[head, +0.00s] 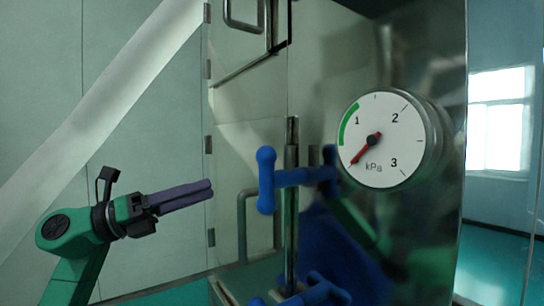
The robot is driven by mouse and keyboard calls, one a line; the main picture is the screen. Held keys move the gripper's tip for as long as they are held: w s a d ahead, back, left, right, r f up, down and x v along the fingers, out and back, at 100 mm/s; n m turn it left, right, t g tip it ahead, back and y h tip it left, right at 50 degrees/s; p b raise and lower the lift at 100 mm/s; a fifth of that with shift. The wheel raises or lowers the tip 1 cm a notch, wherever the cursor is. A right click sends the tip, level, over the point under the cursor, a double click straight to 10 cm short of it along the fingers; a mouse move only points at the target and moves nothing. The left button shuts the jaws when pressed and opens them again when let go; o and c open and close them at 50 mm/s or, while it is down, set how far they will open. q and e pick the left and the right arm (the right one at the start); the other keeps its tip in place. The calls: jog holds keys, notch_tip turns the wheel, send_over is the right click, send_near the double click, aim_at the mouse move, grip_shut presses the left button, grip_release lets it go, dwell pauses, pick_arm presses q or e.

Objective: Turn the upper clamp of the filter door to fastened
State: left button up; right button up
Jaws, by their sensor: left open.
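The upper clamp (299,177) is a blue T-shaped handle with its crossbar upright at the left end. It crosses a vertical metal rod (291,225) on the machine, and its stem runs about level to the right. A second blue clamp (318,291) is partly cut off at the bottom edge. My left gripper (211,188) is left of the upper clamp, apart from it, with its purple fingers pointing right. It is open and empty; the fingers overlap from this angle. I cannot make out the filter door's outline clearly. My right gripper is not in view.
A round gauge (381,139) marked kPa, with a red needle, sits on the polished metal housing (447,55) to the right. The housing carries reflections. A metal handle (243,227) stands behind the upper clamp. A gap of free space lies between my left fingertips and the clamp.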

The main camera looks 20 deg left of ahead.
pick_arm(q)
jog(key=s+d+r+m+g+y, duration=0.1)
jog(key=s+d+r+m+y, duration=0.15)
jog(key=s+r+m, duration=0.35)
jog(key=p, duration=0.2)
send_near(260, 164)
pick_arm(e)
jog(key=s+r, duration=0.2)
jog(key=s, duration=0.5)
pick_arm(q)
jog(key=shift+y, duration=0.25)
jog(key=p+x, duration=0.4)
jog(key=x, duration=0.6)
jog(key=shift+w+d+r+p, duration=0.1)
jog(key=shift+d+r+p, duration=0.1)
jog(key=shift+p, duration=0.2)
jog(key=shift+w+d+f+n, duration=0.2)
jog(key=shift+w+n, duration=0.05)
jog(key=shift+n, duration=0.05)
jog(key=shift+w+f, duration=0.1)
jog(key=shift+w, duration=0.05)
grip_shut()
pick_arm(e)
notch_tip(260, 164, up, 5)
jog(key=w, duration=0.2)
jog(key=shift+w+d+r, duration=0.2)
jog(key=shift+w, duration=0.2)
